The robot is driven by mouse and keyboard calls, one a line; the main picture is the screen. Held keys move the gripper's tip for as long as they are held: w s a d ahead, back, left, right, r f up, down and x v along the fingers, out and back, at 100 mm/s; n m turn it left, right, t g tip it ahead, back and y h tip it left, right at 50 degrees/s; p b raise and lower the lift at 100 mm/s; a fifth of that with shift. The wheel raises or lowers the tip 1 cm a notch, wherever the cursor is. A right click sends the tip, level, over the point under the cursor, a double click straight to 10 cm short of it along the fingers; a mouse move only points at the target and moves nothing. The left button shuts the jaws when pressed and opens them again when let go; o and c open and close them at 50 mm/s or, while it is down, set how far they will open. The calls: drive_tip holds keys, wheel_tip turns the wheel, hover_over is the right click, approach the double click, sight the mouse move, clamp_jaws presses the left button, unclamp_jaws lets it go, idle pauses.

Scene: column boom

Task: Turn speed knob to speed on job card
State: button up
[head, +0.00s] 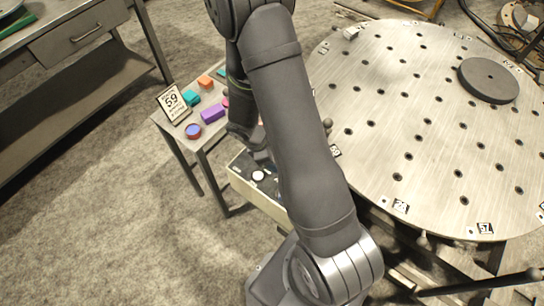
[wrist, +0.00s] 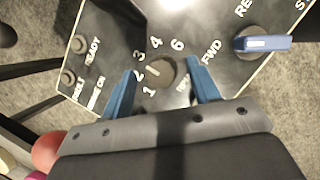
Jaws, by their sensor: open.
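The speed knob (wrist: 160,72) is a small round dial on the black control panel (wrist: 110,35), with numbers printed around it. A short pale mark on its left side appears to point near the 2; glare hides part of the scale. My gripper (wrist: 163,68) is open, with one blue finger on each side of the knob. I cannot tell whether either finger touches it. The job card (head: 172,103) stands on the small side table in the head view. It shows a large 59; its smaller lines are too small to read.
A selector with a blue handle (wrist: 262,43) is right of the knob, beside FWD and REV. Small buttons (wrist: 77,43) sit at the panel's left. The side table (head: 207,136) holds coloured blocks. A large round drilled plate (head: 440,130) lies to the right.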

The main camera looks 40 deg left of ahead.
drive_tip(key=v, duration=1.7)
drive_tip(key=shift+r, duration=0.2)
drive_tip(key=x, duration=1.7)
drive_tip(key=shift+f, duration=0.2)
